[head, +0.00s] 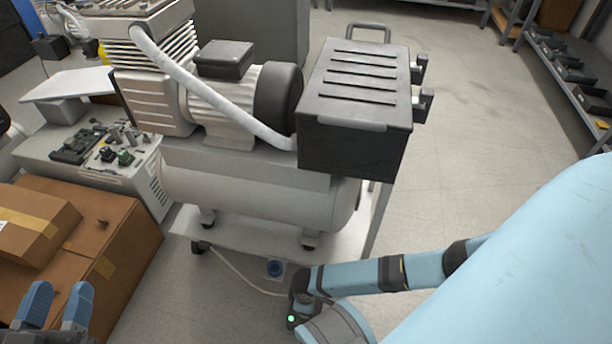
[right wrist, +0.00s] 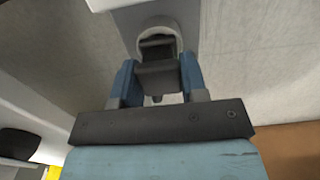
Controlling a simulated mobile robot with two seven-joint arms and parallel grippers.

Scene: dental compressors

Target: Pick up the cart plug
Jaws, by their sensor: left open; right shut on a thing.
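The cart plug (right wrist: 158,74) is a dark, blocky piece in the right wrist view. My right gripper (right wrist: 160,84) is shut on it, with one blue finger on each side. Just beyond the plug is a round opening in a grey housing (right wrist: 187,14); I cannot tell whether the plug touches it. In the head view my right arm reaches low in front of the cart, and its fingers and the plug cannot be made out. My left gripper (head: 57,306) is open and empty at the lower left, over the cardboard boxes.
A compressor (head: 250,190) with a black box (head: 355,100) stands on a wheeled cart (head: 265,240). A small blue round fitting (head: 275,268) and a pale cable (head: 238,275) are near the floor. Cardboard boxes (head: 125,250) fill the lower left. The floor at right is clear up to the shelves (head: 570,85).

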